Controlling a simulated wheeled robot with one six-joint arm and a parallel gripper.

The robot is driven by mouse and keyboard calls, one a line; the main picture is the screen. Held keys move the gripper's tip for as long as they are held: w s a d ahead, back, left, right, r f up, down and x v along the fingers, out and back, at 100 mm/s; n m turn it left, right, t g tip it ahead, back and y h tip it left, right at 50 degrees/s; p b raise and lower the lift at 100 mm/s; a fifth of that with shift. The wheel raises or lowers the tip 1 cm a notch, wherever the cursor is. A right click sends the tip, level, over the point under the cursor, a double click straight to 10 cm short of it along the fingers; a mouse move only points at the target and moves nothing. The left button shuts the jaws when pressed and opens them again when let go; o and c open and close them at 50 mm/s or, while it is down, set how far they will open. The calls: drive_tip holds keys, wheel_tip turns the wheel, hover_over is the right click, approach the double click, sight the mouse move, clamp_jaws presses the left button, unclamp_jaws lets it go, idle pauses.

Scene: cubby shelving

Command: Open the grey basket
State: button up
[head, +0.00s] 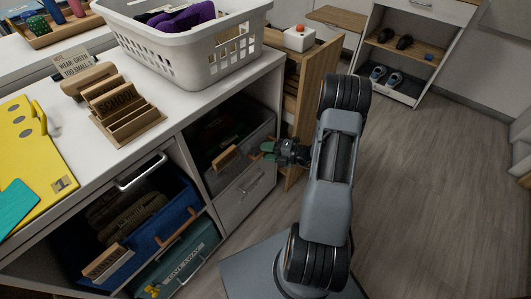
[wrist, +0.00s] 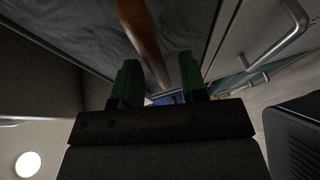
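The grey basket (head: 250,140) sits in the upper right cubby under the white countertop, with a wooden handle (head: 225,157) on its front. Dark contents show inside it. My gripper (head: 266,150) is at the right end of the basket's front, to the right of the handle. The wooden handle (wrist: 143,40) lies just beyond the fingertips, roughly in line with the gap. The basket's grey front (wrist: 75,35) also shows there.
A drawer with a metal handle (head: 252,182) is below the grey basket. A blue basket (head: 165,228) and a teal box (head: 180,265) are at lower left. Floor (head: 420,170) to the right is clear.

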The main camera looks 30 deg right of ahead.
drive_tip(key=shift+w+a+f, duration=0.1)
drive_tip(key=shift+w+a, duration=0.3)
clamp_jaws()
idle(0.4)
